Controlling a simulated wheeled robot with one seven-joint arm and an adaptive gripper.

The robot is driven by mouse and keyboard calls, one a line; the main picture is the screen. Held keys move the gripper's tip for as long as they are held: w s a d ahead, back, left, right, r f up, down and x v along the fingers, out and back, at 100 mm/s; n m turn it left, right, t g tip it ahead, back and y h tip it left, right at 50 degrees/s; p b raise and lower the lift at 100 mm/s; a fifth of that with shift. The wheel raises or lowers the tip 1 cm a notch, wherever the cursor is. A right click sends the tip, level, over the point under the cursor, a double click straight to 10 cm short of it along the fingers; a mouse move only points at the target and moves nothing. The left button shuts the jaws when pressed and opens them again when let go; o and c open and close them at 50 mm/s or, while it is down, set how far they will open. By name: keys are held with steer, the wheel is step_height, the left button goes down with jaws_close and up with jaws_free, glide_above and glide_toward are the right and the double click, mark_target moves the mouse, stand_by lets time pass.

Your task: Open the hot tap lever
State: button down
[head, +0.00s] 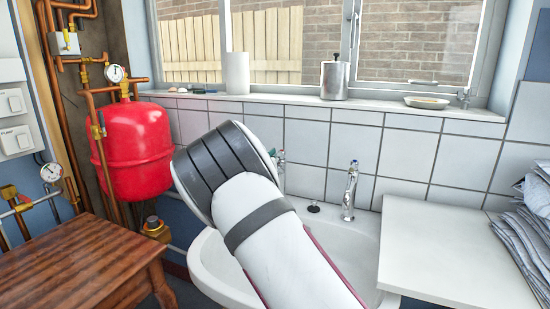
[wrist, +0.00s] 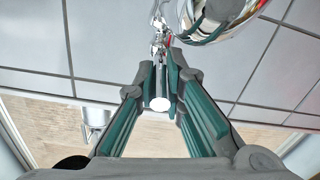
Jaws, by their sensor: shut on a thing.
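A chrome tap is mostly hidden behind my arm in the head view; a bit of chrome (head: 281,179) shows at the arm's right edge. In the wrist view a slim chrome lever with a round white end (wrist: 160,104) lies between the green-padded fingers of my gripper (wrist: 162,80). The fingers are closed in on it. A small red patch shows near the lever's far end. In the head view only a sliver of my gripper (head: 278,160) shows past the arm. A second chrome tap (head: 350,190) stands upright at the right on the basin.
The white basin (head: 212,268) lies below my arm. A wooden table (head: 80,265) and red tank (head: 133,150) are at left. The sill holds a metal canister (head: 334,80).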

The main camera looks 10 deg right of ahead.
mark_target(283, 151)
steer(key=shift+s+d+n+y, duration=0.1)
steer(key=shift+d+n+y, duration=0.05)
steer(key=shift+n+y, duration=0.25)
steer(key=d+n+t+y+b, duration=0.1)
steer(key=n+y+b, duration=0.1)
steer(key=y, duration=0.1)
steer(key=d+n+t+y+b, duration=0.1)
steer(key=n+y+b, duration=0.1)
steer(key=y, duration=0.1)
steer(key=s+d+n+t+y+b, duration=0.1)
steer(key=d+n+y+b, duration=0.1)
steer(key=y+b, duration=0.1)
steer(key=shift+f+n+y, duration=0.1)
steer(key=shift+n+y, duration=0.2)
steer(key=shift+y, duration=0.3)
steer(key=shift+w+d+n+y+p, duration=0.1)
steer(key=shift+d+n+y+p, duration=0.15)
steer(key=shift+n+y, duration=0.65)
steer(key=shift+d+n+y+p, duration=0.25)
steer(key=shift+n+y, duration=0.25)
steer(key=shift+y, duration=0.8)
steer(key=shift+g, duration=0.3)
steer(key=c, duration=1.7)
jaws_free()
steer(key=shift+o, duration=0.2)
steer(key=v, duration=1.2)
steer(key=shift+d, duration=0.2)
